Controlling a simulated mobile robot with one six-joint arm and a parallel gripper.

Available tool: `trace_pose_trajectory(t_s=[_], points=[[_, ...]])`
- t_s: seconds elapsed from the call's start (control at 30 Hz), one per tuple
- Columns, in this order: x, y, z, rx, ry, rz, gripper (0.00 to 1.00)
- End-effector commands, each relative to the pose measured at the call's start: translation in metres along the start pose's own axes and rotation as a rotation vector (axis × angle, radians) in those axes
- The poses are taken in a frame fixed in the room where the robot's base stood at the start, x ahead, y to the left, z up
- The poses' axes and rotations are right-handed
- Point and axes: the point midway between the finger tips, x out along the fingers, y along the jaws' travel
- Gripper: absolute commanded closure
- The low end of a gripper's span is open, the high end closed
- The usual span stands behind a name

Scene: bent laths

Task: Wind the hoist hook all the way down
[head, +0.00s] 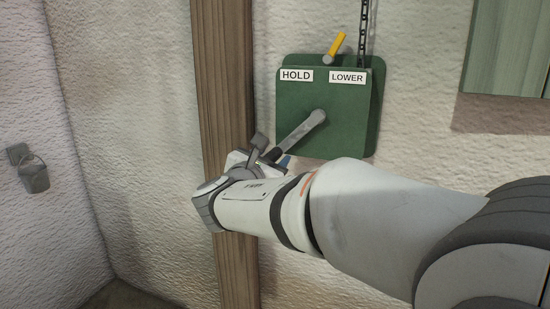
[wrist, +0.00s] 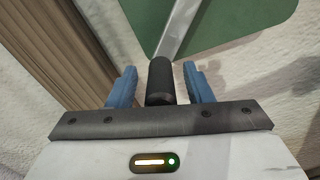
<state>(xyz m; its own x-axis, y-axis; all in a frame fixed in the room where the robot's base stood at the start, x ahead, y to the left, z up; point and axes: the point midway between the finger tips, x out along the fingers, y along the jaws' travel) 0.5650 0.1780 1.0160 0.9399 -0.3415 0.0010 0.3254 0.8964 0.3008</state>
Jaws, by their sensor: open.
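The green hoist box (head: 345,125) is on the wall, with a HOLD label (head: 297,76) at its left and a LOWER label (head: 347,78) at its right. A yellow-tipped lever (head: 337,43) at its top leans right, to the LOWER side. A grey crank arm (head: 301,132) points down-left from the box; it shows in the wrist view (wrist: 178,30) too. Its dark handle (wrist: 160,82) lies between the blue fingers of my gripper (wrist: 160,73), which are open with gaps on both sides. In the head view my gripper (head: 277,158) partly hides the handle. The hook is not in view.
A chain (head: 364,30) runs up from the box. A wooden post (head: 224,80) stands just left of the box, behind my wrist. A grey metal fixture (head: 32,172) hangs on the left wall. A greenish panel (head: 508,45) is at the upper right.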

Motion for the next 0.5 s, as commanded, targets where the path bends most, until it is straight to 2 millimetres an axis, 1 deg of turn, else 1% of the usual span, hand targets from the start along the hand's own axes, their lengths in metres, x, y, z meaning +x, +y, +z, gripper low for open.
trace_pose_trajectory(t_s=[0.03, 0.1, 0.2, 0.43, 0.5], points=[[0.0063, -0.0008, -0.0014, -0.001, 0.000, -0.002, 0.54], [0.0117, -0.0007, -0.0011, 0.000, 0.001, -0.002, 0.54], [0.0155, -0.0002, -0.0003, 0.001, 0.001, -0.001, 0.54], [0.0159, 0.0001, -0.0002, 0.000, 0.001, 0.001, 0.54], [0.0158, 0.0001, -0.0003, 0.000, 0.001, 0.001, 0.59]])
